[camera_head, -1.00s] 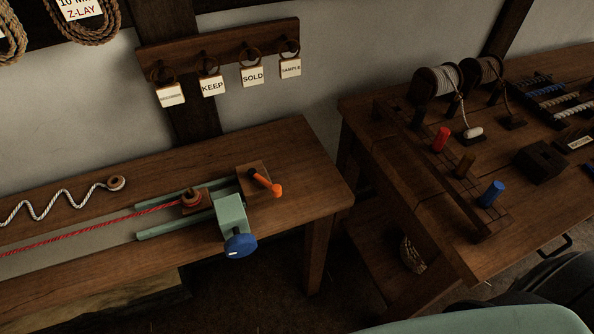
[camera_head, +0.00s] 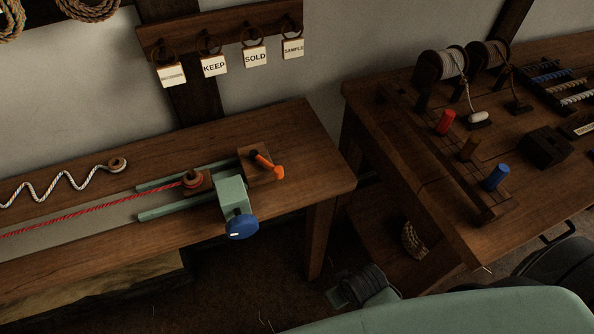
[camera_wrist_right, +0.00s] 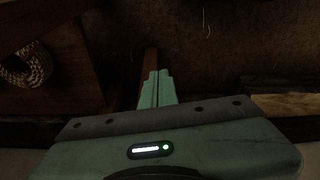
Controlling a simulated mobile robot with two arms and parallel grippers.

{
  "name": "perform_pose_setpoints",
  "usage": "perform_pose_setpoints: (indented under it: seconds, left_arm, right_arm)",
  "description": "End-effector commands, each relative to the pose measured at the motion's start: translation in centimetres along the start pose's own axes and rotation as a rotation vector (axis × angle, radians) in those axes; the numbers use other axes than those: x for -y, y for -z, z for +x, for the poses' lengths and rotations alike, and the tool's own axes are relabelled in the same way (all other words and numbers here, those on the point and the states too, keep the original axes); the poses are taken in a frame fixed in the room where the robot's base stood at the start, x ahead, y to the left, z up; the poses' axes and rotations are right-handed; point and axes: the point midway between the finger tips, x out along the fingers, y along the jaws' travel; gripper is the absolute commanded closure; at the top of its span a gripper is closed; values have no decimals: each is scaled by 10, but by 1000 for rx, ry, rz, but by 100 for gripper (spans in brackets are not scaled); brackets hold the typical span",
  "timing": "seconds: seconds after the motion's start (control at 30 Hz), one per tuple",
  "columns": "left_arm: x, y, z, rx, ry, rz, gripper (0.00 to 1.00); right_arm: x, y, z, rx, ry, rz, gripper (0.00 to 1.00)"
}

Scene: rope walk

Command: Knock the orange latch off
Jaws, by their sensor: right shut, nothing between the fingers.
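The orange latch (camera_head: 268,167) sits on a square wooden block (camera_head: 255,178) at the right end of the left bench, its orange end sticking out toward the lower right. Next to it is the green clamp (camera_head: 232,192) with a blue knob (camera_head: 242,227). My right gripper (camera_head: 335,298) is low, in front of and below the bench edge, well apart from the latch. In the right wrist view its green fingers (camera_wrist_right: 158,78) are together with nothing between them. The latch does not show in that view. My left gripper is not in view.
A right-hand table (camera_head: 420,160) holds red, brown and blue pegs and rope reels. A coiled rope (camera_head: 413,240) lies on its lower shelf. Floor shows between the tables.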

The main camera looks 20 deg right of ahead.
Motion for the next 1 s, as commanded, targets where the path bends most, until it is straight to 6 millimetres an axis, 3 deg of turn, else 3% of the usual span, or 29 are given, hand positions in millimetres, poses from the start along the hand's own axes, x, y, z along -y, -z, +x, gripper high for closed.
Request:
perform_pose_setpoints:
  seconds: [0.1,0.33,0.43,0.77,1.0]
  left_arm:
    - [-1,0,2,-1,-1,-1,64]
    - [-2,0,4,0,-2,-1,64]
    - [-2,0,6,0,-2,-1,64]
    - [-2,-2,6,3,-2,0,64]
    - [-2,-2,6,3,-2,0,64]
  right_arm:
    - [-3,17,-39,-28,-3,7,100]
    - [-9,44,-106,-118,-3,52,100]
    - [-11,68,-134,-231,21,117,100]
    - [-4,132,-160,-548,261,390,100]
    - [-6,169,-184,-709,629,667,100]
